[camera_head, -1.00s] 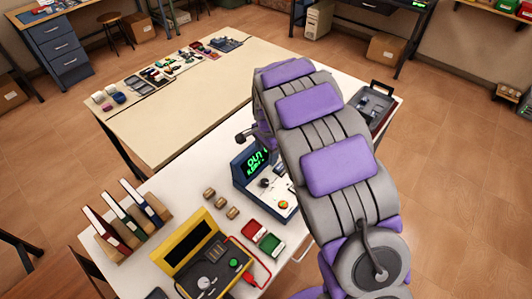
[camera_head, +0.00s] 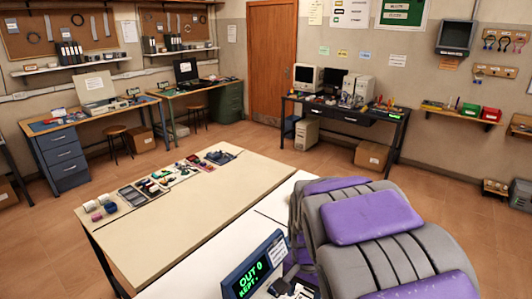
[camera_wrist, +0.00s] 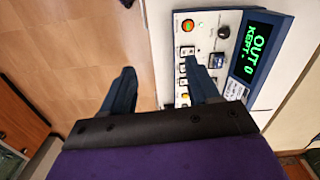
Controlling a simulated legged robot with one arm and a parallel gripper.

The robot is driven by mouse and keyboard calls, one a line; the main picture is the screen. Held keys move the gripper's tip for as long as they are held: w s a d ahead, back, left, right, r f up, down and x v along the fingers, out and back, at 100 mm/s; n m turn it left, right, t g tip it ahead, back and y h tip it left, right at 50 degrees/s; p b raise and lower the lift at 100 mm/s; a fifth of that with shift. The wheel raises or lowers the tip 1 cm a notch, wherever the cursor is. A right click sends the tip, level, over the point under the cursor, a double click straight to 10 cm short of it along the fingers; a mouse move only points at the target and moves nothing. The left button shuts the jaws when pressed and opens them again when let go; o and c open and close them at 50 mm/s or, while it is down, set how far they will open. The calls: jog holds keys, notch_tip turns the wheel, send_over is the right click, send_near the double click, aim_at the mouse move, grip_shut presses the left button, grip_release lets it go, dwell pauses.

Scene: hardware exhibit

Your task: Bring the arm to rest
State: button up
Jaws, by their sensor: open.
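My gripper (camera_wrist: 160,75) is open in the wrist view, its two dark fingers apart with nothing between them. The panel's display (camera_wrist: 258,45) reads OUT 0 and KEPT 0. In the head view my grey and purple arm fills the lower right, and I cannot make out the fingers there. The console with the green display (camera_head: 254,268) stands just left of the arm, its controls mostly hidden.
A beige table (camera_head: 165,228) with small parts along its far edge lies left of the arm. A dark desk (camera_head: 345,118) with computers stands at the back wall. Workbenches stand at the far left. Open wooden floor (camera_head: 450,212) lies behind and to the right.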

jog(key=s+d+r+n, duration=0.1)
jog(key=s+d+n, duration=0.1)
jog(key=s, duration=1)
jog(key=s+d+r+n+g+b, duration=0.1)
jog(key=s+d+n, duration=0.2)
jog(key=s, duration=1)
jog(key=shift+s+n, duration=0.2)
jog(key=shift+n, duration=0.5)
